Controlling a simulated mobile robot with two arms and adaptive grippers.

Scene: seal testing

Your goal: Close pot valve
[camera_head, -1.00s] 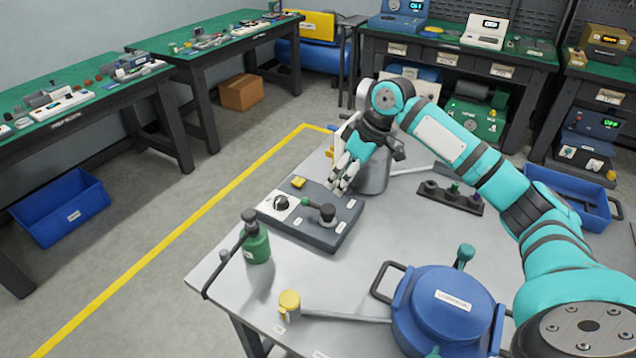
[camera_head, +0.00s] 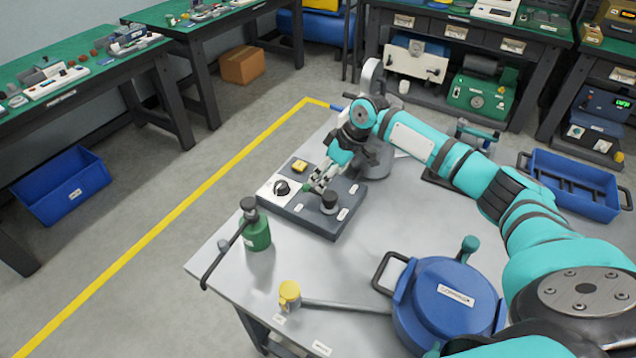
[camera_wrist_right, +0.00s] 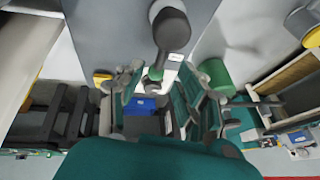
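My right gripper (camera_head: 318,180) is down over the panel beside this lever. My left gripper is not in view.
A green bottle (camera_head: 257,235) stands left of the panel, near the table edge. The panel also has a black knob (camera_head: 281,187) and a yellow button (camera_head: 299,165). A yellow-capped part (camera_head: 290,294) lies left of the pot. The table's middle is clear.

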